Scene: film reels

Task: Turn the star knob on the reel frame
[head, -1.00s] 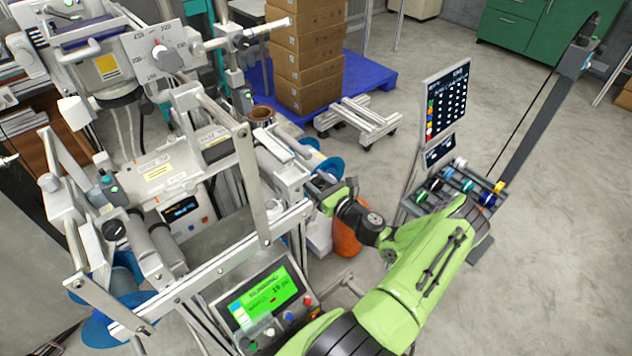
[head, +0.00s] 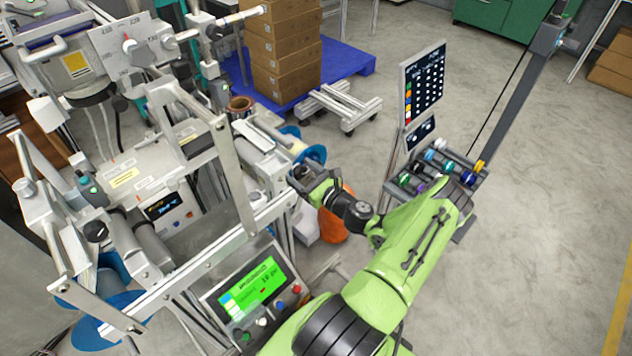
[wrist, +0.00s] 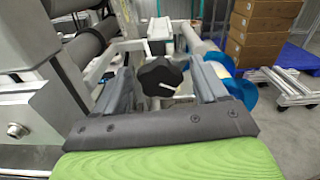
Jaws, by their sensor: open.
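In the wrist view a black star knob (wrist: 160,78) with a white pointer line sits on the pale reel frame (wrist: 105,66). My gripper (wrist: 163,76) is open, with one grey finger on each side of the knob in this view. I cannot tell whether the fingers touch the knob or how deep it lies between them. The star knob cannot be made out there.
A control panel with a green screen (head: 250,288) stands close to my arm at the front. Blue reels (wrist: 240,92) are right of the knob. Stacked boxes (head: 283,60) stand on a blue pallet (head: 345,62) behind. A sign stand (head: 424,82) and open floor lie right.

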